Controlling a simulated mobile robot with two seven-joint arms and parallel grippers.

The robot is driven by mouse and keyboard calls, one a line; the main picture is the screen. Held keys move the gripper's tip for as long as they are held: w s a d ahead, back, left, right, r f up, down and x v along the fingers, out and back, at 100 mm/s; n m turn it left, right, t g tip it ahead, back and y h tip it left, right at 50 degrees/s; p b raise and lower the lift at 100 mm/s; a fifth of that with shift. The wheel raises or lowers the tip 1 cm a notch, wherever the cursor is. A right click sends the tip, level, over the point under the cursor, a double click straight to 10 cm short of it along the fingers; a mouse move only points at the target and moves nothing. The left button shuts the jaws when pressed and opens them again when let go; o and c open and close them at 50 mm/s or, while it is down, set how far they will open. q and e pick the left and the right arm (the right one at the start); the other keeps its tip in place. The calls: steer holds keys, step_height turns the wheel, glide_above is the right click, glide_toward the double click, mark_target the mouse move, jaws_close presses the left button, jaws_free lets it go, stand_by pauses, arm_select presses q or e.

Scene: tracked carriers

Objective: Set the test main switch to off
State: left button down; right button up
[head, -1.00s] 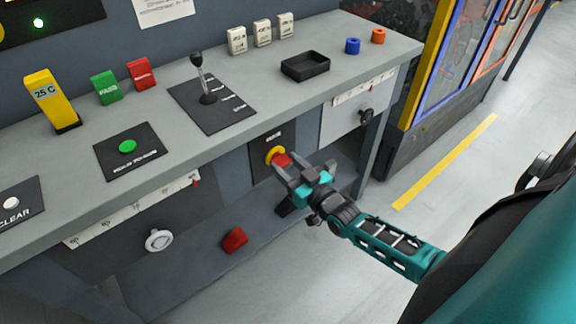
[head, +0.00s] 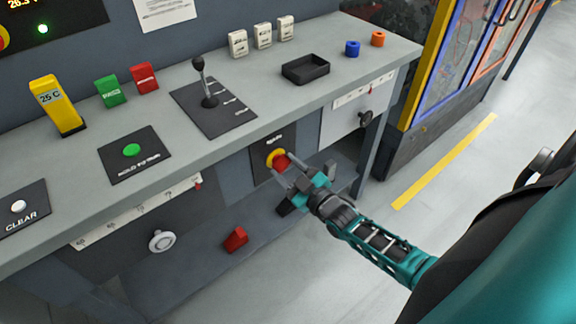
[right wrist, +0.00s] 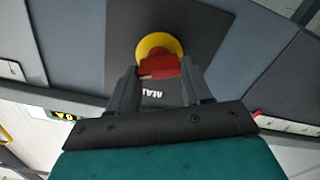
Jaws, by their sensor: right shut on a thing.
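The main switch is a red handle (head: 281,161) on a round yellow base (head: 270,157), set in a dark panel (head: 259,173) on the front of the bench below its top. My right gripper (head: 284,167) is at the switch, one finger on each side of the red handle, shut on it. In the right wrist view the red handle (right wrist: 160,67) sits between the two fingers, with the yellow base (right wrist: 152,43) behind it. Lettering on the panel appears upside down there. The handle's exact setting is hard to read. My left gripper is not in view.
The bench top (head: 240,125) above holds a black lever (head: 204,80), a green button (head: 132,150), colored blocks and a black tray (head: 305,68). A red block (head: 236,238) lies on the lower shelf. Open floor (head: 420,225) lies to the right.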

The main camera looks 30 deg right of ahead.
steer(key=shift+n, duration=1)
steer(key=n, duration=0.5)
steer(key=shift+a+f, duration=0.1)
steer(key=shift+f, duration=0.05)
steer(key=n, duration=0.3)
steer(key=shift+f+n, duration=0.1)
steer(key=shift+n, duration=0.2)
steer(key=shift+n+b, duration=0.4)
steer(key=shift+n, duration=0.7)
steer(key=o, duration=1.1)
steer(key=shift+c, duration=0.2)
